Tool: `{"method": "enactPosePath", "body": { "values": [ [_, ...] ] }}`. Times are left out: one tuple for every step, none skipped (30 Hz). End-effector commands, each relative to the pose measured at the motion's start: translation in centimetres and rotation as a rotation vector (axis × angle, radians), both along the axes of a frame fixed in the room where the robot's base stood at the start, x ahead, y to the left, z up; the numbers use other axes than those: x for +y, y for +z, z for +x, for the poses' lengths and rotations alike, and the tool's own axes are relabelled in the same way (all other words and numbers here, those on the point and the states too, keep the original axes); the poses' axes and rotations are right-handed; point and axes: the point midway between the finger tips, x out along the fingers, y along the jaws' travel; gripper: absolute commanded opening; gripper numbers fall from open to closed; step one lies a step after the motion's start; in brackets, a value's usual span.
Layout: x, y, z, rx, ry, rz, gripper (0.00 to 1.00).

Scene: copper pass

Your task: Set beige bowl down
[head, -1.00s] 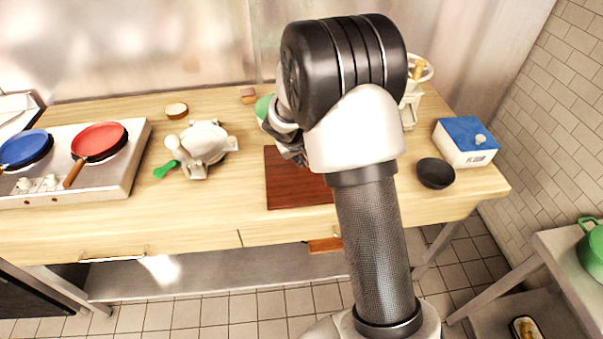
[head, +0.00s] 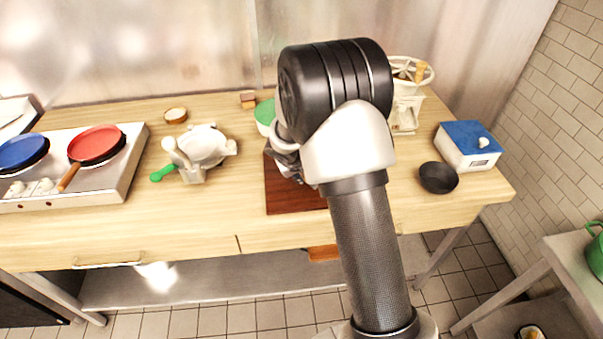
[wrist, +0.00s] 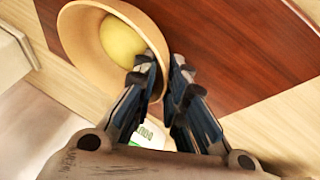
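The beige bowl (wrist: 82,38) shows in the wrist view, tilted in the picture, with a round yellow thing (wrist: 122,40) inside. My gripper (wrist: 163,68) has its two fingers on either side of the bowl's near wall, pinching the rim. The bowl is over the dark red-brown board (wrist: 215,40); I cannot tell whether it touches it. In the head view my arm hides the bowl and most of the gripper, above the board (head: 285,200).
A green-topped container (head: 265,112) stands behind the board. A white grinder-like device (head: 405,112), black bowl (head: 438,178) and blue-lidded box (head: 468,150) are to the right. A white press (head: 200,150) and a stove (head: 115,185) with pans are left.

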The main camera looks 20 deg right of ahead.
Motion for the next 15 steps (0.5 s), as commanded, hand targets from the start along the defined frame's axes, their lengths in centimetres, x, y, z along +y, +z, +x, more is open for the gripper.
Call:
{"method": "enactPosePath", "body": {
  "values": [
    [0.00,0.02,-0.01,0.000,0.000,0.000,0.18],
    [0.00,0.03,-0.01,0.000,0.000,0.000,0.20],
    [0.00,0.03,-0.01,0.000,0.000,0.000,0.23],
    [0.00,0.03,-0.01,0.000,0.000,0.000,0.25],
    [0.00,0.03,-0.01,0.000,0.000,0.000,0.27],
    [0.00,0.03,-0.01,0.000,0.000,0.000,0.29],
    [0.00,0.03,-0.01,0.000,0.000,0.000,0.29],
    [0.00,0.03,-0.01,0.000,0.000,0.000,0.29],
    [0.00,0.03,-0.01,0.000,0.000,0.000,0.29],
    [0.00,0.03,-0.01,0.000,0.000,0.000,0.29],
    [0.00,0.03,-0.01,0.000,0.000,0.000,0.29],
    [0.00,0.03,-0.01,0.000,0.000,0.000,0.29],
    [0.00,0.03,-0.01,0.000,0.000,0.000,0.29],
    [0.00,0.03,-0.01,0.000,0.000,0.000,0.29],
    [0.00,0.06,-0.01,0.000,0.000,0.000,0.29]
  ]
}}
